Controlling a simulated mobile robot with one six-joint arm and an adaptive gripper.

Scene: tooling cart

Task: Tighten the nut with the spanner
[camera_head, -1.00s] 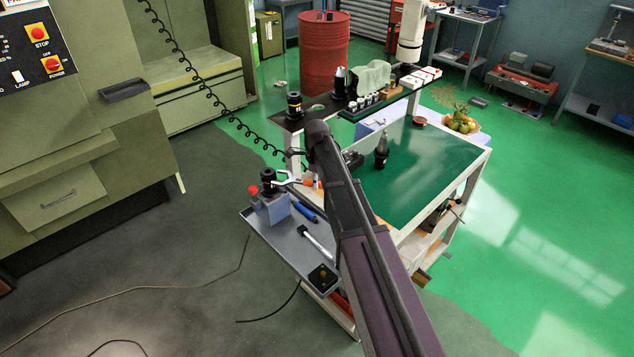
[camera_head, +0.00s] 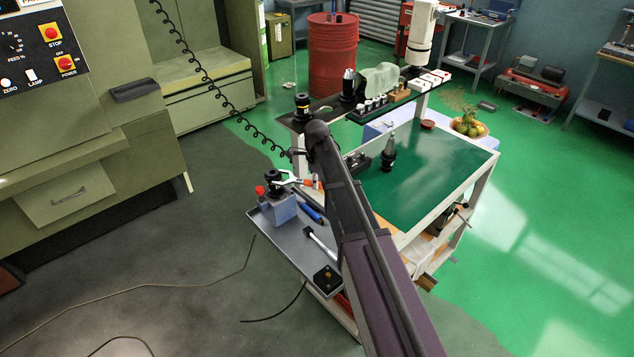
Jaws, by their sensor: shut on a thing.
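A black tool holder with its nut (camera_head: 273,178) stands upright in a blue-grey block (camera_head: 285,211) on the cart's grey side tray. The silver spanner (camera_head: 287,182) lies roughly level, its head at the holder's nut; whether it is fully seated around the nut is too small to tell. An orange-red part (camera_head: 309,183) shows at the spanner's right end. My gripper (camera_head: 317,181) is shut on the spanner at that end, mostly hidden behind my dark arm.
The grey side tray (camera_head: 268,232) also holds a red-capped item (camera_head: 260,191), a blue-handled tool (camera_head: 311,213), a white-and-black tool (camera_head: 320,241) and a black square piece (camera_head: 327,278). The green cart top (camera_head: 440,165) is mostly clear. A black shelf above it holds several small parts.

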